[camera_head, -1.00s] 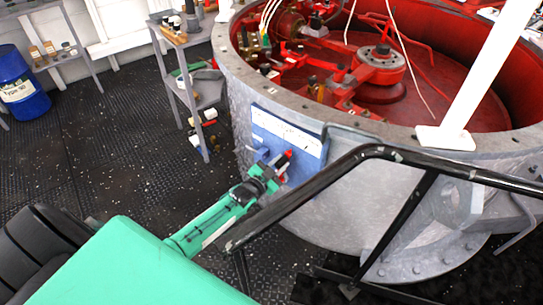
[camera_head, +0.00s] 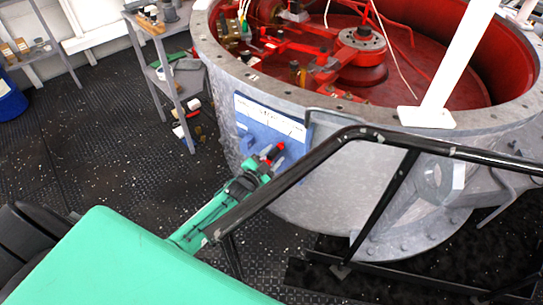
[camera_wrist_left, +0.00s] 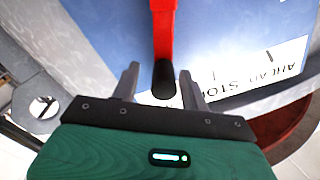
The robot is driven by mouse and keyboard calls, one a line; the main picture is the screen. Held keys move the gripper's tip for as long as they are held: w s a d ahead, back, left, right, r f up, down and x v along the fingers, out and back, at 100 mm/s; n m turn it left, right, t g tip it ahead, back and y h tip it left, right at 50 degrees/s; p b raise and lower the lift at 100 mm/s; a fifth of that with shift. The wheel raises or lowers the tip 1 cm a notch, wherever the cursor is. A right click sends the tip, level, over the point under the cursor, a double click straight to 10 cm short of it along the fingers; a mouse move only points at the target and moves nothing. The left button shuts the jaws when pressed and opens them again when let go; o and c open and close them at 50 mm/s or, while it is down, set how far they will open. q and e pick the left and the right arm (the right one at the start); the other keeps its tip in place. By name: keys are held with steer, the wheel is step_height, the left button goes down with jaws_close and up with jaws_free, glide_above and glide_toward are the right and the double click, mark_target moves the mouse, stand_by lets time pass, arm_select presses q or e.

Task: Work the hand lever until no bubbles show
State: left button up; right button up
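The red hand lever (camera_head: 275,152) sticks out of a blue panel (camera_head: 303,146) with a white label strip on the side of the big round grey casing. In the left wrist view the lever (camera_wrist_left: 164,35) comes down from the top and ends in a black tip. My left gripper (camera_head: 262,164) is at the lever. In the wrist view its two fingers (camera_wrist_left: 160,70) stand apart, one on each side of the black tip, with a gap on both sides. I see no bubbles or bubble glass in these views. My right gripper is not in view.
The grey casing (camera_head: 222,90) is open on top, with red machinery (camera_head: 362,40) inside. A black rail (camera_head: 320,160) crosses in front of it. A grey shelf stand (camera_head: 165,85) stands at its left. The dark floor (camera_head: 80,140) at left is mostly clear.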

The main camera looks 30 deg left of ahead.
arm_select(q)
steer(key=shift+s+a, duration=0.1)
steer(key=shift+a, duration=0.1)
steer(key=shift+s, duration=0.25)
steer(key=s+a, duration=0.2)
steer(key=s, duration=1.1)
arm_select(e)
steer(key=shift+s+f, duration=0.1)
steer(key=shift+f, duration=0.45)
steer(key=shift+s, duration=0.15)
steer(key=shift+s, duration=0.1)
